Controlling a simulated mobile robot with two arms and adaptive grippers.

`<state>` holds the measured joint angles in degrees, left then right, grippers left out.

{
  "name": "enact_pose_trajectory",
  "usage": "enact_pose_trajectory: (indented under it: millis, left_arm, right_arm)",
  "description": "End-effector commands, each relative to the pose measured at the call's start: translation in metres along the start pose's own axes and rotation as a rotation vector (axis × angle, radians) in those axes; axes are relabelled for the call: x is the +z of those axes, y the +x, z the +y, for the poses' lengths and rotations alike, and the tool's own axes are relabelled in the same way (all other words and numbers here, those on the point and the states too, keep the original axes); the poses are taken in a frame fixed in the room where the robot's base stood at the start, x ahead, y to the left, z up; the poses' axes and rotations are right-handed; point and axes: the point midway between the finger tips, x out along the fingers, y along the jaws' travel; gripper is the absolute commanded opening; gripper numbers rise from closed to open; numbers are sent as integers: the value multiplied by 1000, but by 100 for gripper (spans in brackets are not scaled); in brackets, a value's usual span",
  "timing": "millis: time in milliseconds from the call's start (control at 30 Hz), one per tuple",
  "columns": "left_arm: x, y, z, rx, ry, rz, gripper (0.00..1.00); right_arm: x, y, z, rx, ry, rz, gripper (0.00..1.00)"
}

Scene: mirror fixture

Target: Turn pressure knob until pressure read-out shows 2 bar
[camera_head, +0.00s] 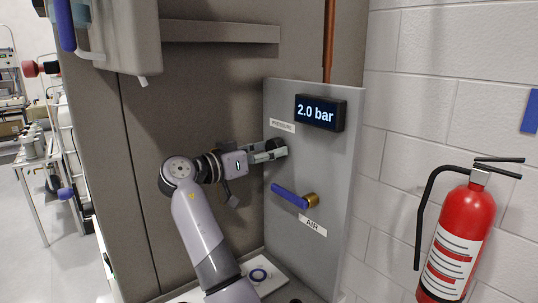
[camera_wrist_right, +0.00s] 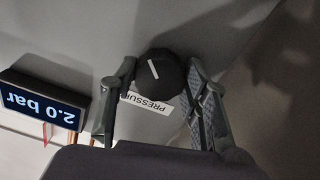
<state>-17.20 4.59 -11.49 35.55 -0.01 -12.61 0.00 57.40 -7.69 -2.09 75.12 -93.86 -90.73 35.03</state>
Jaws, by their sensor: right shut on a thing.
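The black pressure knob (camera_wrist_right: 161,75) with a white pointer line sits on the grey panel (camera_head: 310,162), by the label PRESSURE (camera_wrist_right: 150,104). In the head view most of the knob (camera_head: 279,147) is hidden behind my right gripper (camera_head: 272,151). In the right wrist view the two fingers of my right gripper (camera_wrist_right: 160,85) are on either side of the knob and shut on it. The pressure read-out (camera_head: 320,112) shows 2.0 bar; it also shows upside down in the right wrist view (camera_wrist_right: 43,104). My left gripper is not in view.
A blue-handled air valve (camera_head: 291,196) sticks out of the panel below the knob, above the label AIR (camera_head: 312,225). A red fire extinguisher (camera_head: 458,235) is at the right by the white block wall. A shelf ledge (camera_head: 220,31) is above my right arm.

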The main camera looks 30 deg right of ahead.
Motion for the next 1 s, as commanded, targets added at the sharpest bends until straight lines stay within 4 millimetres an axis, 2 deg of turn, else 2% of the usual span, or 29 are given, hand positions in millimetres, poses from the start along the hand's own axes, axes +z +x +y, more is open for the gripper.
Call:
enact_pose_trajectory:
  millis: [67,100,400,767,867,1000]
  left_arm:
    - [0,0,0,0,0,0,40]
    - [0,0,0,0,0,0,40]
    - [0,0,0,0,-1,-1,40]
    - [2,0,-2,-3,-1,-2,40]
    - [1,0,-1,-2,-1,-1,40]
    - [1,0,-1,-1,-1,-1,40]
  right_arm:
    - [-1,0,0,-1,1,2,14]
    - [-1,0,0,-1,1,2,44]
    - [-1,0,0,-1,0,1,62]
    - [0,-6,-1,-2,-1,1,62]
    - [0,-18,-1,-4,-1,1,62]
    - [0,-48,-1,-5,-2,1,62]
